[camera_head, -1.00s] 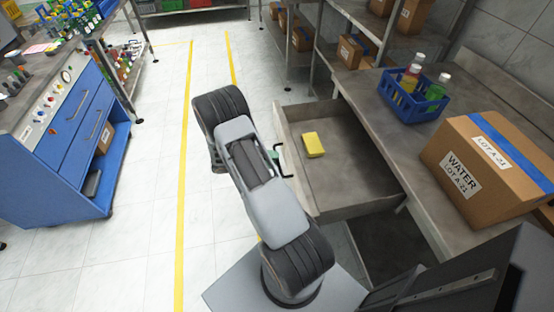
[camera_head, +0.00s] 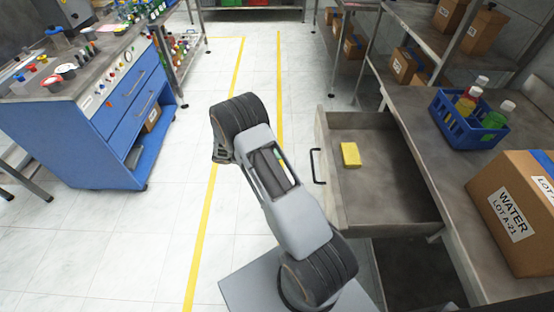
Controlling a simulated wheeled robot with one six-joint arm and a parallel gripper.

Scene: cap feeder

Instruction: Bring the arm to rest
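My grey arm (camera_head: 295,215) stands folded in the middle of the view, its base at the bottom and its dark upper joint toward the upper left. My gripper is not visible; the arm's own links may hide it. The arm's upper part is over the floor, left of an open drawer (camera_head: 375,205). The drawer's dark handle (camera_head: 317,166) is close to the right of the arm, with a narrow strip of floor showing between them in the picture. A yellow block (camera_head: 350,154) lies inside the drawer.
The drawer sticks out from a grey bench (camera_head: 420,125) on the right. On the bench are a blue crate (camera_head: 452,122) of bottles and a cardboard WATER box (camera_head: 510,215). A blue cabinet (camera_head: 110,125) stands at left. The floor between is clear, with yellow lines.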

